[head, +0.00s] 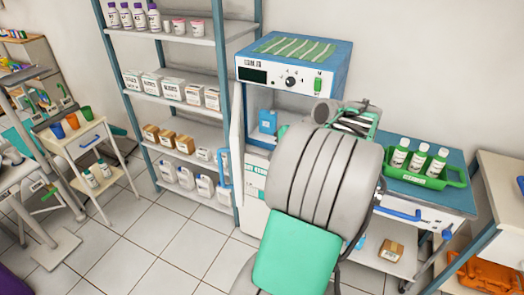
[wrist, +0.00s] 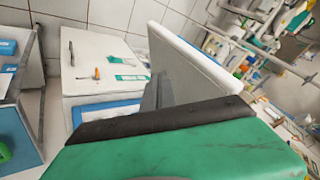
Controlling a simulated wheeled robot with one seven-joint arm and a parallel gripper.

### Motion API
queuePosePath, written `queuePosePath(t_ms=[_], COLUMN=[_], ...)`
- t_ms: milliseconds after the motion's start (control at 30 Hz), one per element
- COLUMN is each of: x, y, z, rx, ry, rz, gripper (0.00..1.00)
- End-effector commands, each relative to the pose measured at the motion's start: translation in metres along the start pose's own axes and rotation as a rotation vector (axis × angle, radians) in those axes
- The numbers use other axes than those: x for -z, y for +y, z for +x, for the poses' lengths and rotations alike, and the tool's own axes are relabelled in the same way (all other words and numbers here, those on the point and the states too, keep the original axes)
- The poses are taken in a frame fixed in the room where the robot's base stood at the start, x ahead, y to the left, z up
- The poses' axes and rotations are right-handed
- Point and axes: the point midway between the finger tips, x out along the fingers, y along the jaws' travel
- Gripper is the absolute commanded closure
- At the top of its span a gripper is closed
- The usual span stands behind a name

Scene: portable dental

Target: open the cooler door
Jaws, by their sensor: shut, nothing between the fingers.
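The cooler (head: 292,62) is a box with a blue top and a white front panel with a dial and dark display. Its white door (head: 237,140) stands swung out at the left, seen nearly edge-on, with a blue handle (head: 223,167) on its outer side. The open front shows a blue item (head: 267,121) inside. In the wrist view the door (wrist: 195,62) is a tilted white panel. My gripper (wrist: 158,92) shows there as dark grey fingers, shut and empty, close to the door's lower left edge. I cannot tell whether they touch. My own arm hides the gripper in the head view.
A shelf rack (head: 180,90) with bottles and boxes stands left of the door. A blue-topped cart (head: 452,197) with a green bottle tray (head: 425,178) is at the right. A small white cart (head: 85,140) stands further left. Tiled floor (head: 150,250) is free in front of the rack.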

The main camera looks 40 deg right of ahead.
Motion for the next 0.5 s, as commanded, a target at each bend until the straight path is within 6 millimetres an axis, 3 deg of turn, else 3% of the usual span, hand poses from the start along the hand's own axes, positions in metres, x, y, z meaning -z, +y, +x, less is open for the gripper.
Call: queuePosePath(t_ms=[400, 500], x=[-0.002, 0.000], y=[-0.001, -0.019], z=[0.090, 0.096], rx=[0.001, 0.000], ry=[-0.006, -0.003], rz=[-0.001, -0.005], gripper=[1.00, 1.00])
